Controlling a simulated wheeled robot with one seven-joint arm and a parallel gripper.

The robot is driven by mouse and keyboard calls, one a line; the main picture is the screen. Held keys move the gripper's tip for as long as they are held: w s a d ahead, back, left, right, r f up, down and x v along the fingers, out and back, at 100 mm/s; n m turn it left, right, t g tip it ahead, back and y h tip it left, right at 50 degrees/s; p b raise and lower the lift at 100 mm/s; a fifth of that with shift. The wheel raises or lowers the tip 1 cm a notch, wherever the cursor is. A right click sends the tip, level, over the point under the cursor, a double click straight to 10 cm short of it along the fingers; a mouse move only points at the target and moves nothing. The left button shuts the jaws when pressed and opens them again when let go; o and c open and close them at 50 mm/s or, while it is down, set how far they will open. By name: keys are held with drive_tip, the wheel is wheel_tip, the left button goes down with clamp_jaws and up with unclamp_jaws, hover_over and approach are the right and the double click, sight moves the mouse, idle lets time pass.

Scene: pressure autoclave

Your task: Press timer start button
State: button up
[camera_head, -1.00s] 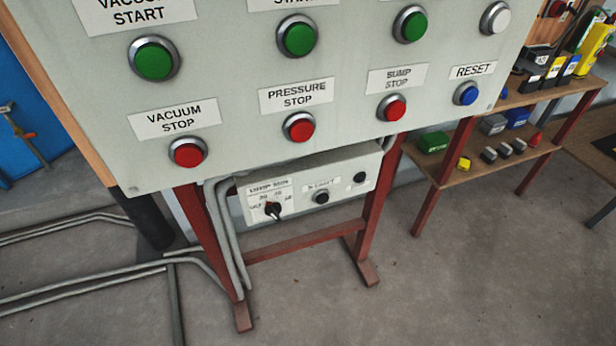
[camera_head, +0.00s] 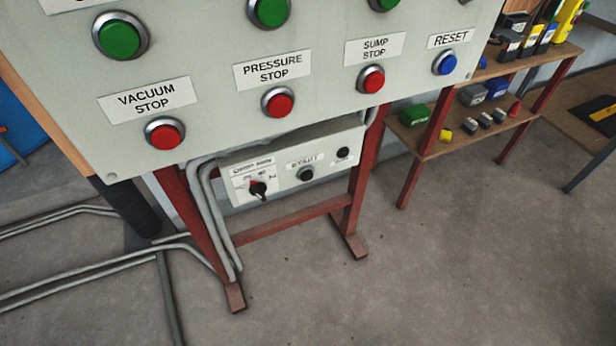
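A small grey timer box (camera_head: 273,192) hangs below the large control panel, between red legs. A black dial with a red mark (camera_head: 258,189) is on its left, under a small label that is hard to read. A black button (camera_head: 306,174) sits in the middle under a label that reads "START". A smaller dark round part (camera_head: 343,153) is at the box's right end. The upper edge of the box is partly shaded by the panel. My gripper is not in view.
The large control panel (camera_head: 215,120) overhangs the box, with green, red and blue buttons. Grey conduits (camera_head: 210,215) run down the box's left side. A wooden shelf (camera_head: 470,130) with small items stands right. The floor in front (camera_head: 400,280) is clear.

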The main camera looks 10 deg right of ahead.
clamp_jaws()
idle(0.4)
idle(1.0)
